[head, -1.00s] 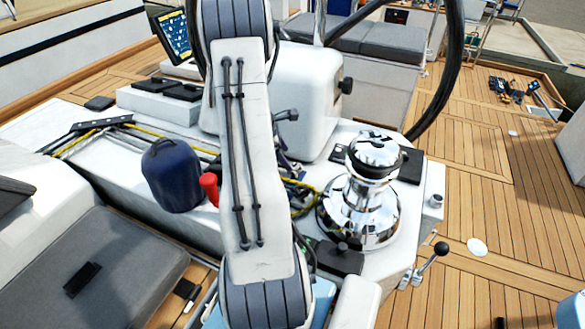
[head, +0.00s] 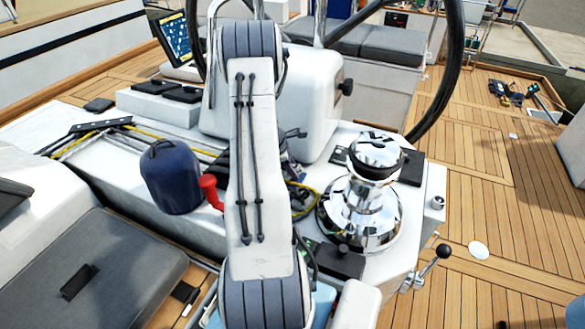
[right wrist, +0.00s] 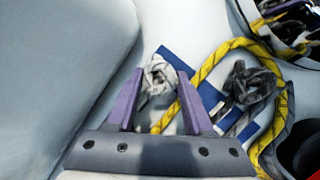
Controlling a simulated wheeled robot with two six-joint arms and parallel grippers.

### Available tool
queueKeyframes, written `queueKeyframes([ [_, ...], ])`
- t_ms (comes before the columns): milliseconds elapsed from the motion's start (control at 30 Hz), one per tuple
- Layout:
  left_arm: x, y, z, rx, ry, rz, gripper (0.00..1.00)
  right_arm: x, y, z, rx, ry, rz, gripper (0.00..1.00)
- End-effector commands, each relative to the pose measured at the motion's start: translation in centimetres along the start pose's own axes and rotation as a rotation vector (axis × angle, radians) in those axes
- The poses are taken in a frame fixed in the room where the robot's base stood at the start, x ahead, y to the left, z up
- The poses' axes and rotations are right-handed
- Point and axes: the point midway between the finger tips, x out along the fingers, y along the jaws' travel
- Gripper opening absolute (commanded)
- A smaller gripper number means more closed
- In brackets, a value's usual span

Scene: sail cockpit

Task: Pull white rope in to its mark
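In the right wrist view the white rope (right wrist: 160,77) shows as a bunched, knotted end on the pale deck, lying between and just beyond my fingertips. Its tail runs down between the fingers. My right gripper (right wrist: 158,88) is open, with its two purple fingers on either side of the rope and gaps showing. A blue mark (right wrist: 176,60) is on the deck beside the rope. In the head view my right arm covers the middle, and the rope at the gripper is hidden. My left gripper is not in view.
A yellow rope (right wrist: 214,60) and a grey knotted rope (right wrist: 250,88) lie close right of the white rope. The head view shows a chrome winch (head: 362,195), a navy bag (head: 172,180) and a red handle (head: 209,187) around my arm.

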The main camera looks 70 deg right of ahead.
Motion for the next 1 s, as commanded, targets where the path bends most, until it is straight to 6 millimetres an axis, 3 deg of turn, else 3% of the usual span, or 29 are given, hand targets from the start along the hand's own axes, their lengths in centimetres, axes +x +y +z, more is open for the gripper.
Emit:
queueKeyframes([
  [233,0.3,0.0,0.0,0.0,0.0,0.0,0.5,0.2,-0.2,0.4,0.001,-0.001,0.0,0.0],
  [533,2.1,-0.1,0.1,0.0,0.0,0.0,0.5,1.3,-3.0,4.6,0.002,-0.004,-0.001,0.0],
  [867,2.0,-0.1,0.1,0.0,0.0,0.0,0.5,1.2,-3.2,4.9,0.0,-0.005,-0.003,0.0],
  [900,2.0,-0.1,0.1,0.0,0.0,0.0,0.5,1.2,-3.2,4.9,0.0,-0.005,-0.003,0.66],
  [933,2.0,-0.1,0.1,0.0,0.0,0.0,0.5,1.2,-3.2,4.9,0.0,-0.004,-0.003,0.78],
  [1000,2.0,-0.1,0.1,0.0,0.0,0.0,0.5,1.2,-3.2,4.9,0.0,-0.003,-0.002,0.81],
])
